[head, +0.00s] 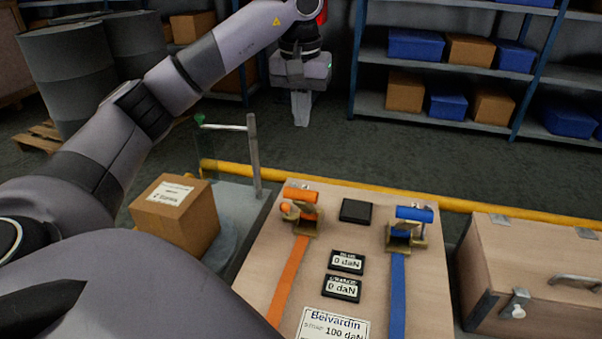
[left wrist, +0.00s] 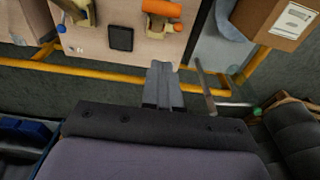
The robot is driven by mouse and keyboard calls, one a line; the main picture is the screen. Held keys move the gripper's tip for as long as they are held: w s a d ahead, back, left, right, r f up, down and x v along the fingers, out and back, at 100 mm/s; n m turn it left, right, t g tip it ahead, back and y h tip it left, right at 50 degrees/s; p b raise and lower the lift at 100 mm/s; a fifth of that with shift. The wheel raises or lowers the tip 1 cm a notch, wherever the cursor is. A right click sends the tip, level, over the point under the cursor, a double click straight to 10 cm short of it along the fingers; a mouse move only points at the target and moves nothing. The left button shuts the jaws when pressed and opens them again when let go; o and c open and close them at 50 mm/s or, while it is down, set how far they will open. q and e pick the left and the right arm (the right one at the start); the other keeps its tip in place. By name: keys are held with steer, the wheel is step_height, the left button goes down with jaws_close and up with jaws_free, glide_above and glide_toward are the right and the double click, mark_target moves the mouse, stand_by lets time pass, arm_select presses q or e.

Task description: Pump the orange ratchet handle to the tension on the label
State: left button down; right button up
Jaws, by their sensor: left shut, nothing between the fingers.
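The orange ratchet handle (head: 301,194) sits at the far left of the wooden board (head: 268,259), with an orange strap (head: 289,278) running toward me. It also shows at the top of the left wrist view (left wrist: 161,9). A blue ratchet handle (head: 414,213) with a blue strap (head: 398,295) is to its right. Two displays, the upper (head: 347,262) and the lower (head: 342,288), both read 0 daN. The label (head: 334,325) reads "Belvardin" and 100 daN; its lower part is cut off. My left gripper (head: 301,108) is shut and empty, beyond the board and apart from the orange handle.
A black pad (head: 356,211) lies between the ratchets. A cardboard box (head: 176,213) and a metal post (head: 253,155) stand left of the board. A wooden chest (head: 530,268) is at right. A yellow rail (head: 370,187) runs behind; shelves (head: 455,105) stand farther back.

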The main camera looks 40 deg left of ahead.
arm_select(q)
steer(key=b, duration=0.2)
glide_above(306, 203)
steer(key=w+a, duration=0.2)
steer(key=a, duration=0.1)
step_height(306, 203, down, 12)
steer(key=shift+s+f, duration=0.1)
steer(key=shift+s+d+f, duration=0.1)
steer(key=shift+s+f, duration=0.2)
steer(key=shift+f, duration=0.1)
steer(key=shift+f, duration=0.1)
